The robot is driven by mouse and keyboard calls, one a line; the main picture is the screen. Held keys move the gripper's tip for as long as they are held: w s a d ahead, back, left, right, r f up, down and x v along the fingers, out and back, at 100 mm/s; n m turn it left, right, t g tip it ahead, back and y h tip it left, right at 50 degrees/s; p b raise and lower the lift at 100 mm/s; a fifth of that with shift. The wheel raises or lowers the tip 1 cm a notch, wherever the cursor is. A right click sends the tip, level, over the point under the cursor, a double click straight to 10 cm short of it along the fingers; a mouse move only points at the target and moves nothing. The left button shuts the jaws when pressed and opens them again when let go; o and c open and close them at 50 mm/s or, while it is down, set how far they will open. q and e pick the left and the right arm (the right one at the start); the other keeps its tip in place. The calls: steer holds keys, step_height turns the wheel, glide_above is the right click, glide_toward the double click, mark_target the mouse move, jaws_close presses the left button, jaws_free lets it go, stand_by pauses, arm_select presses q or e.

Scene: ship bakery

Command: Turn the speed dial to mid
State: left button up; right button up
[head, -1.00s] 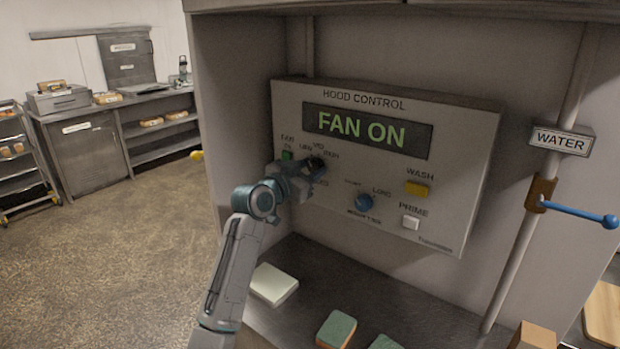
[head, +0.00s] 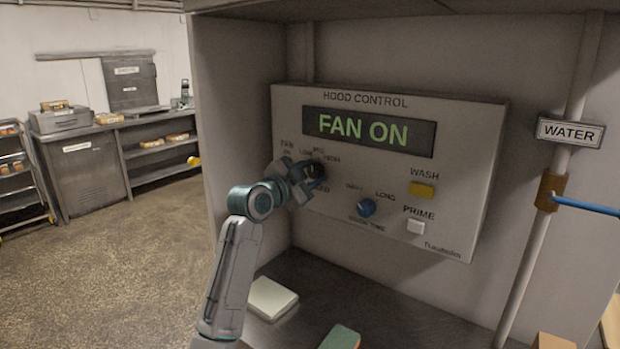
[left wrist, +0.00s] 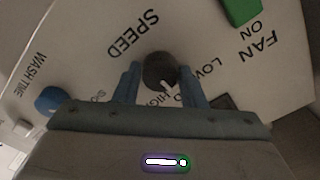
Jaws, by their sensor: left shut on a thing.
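The hood control panel (head: 465,130) is upright ahead of me, and its display (head: 369,130) reads FAN ON in green. The dark round speed dial (head: 319,169) is at the panel's left, mostly behind my left gripper (head: 314,178). My left gripper is shut on the dial. In the left wrist view the dial (left wrist: 158,68) sits between the two blue fingers. Its white pointer is on the side of the LOW and HIGH labels, aimed between them and nearer HIGH. My right gripper is not in view.
A blue wash-time dial (head: 366,208), yellow WASH button (head: 422,189) and white PRIME button (head: 416,227) are to the right. The green fan switch (left wrist: 243,8) is close to the gripper. A pipe with a blue water lever (head: 590,206) stands farther right. Pads lie on the counter below.

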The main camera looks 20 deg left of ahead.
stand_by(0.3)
arm_select(q)
steer(key=o, duration=1)
steer(key=shift+s+a+f, duration=0.15)
steer(key=shift+s+a, duration=0.05)
steer(key=shift+s, duration=0.35)
steer(key=b+v, duration=0.3)
steer(key=v, duration=0.6)
steer(key=shift+s, duration=0.3)
steer(key=shift+a, duration=0.1)
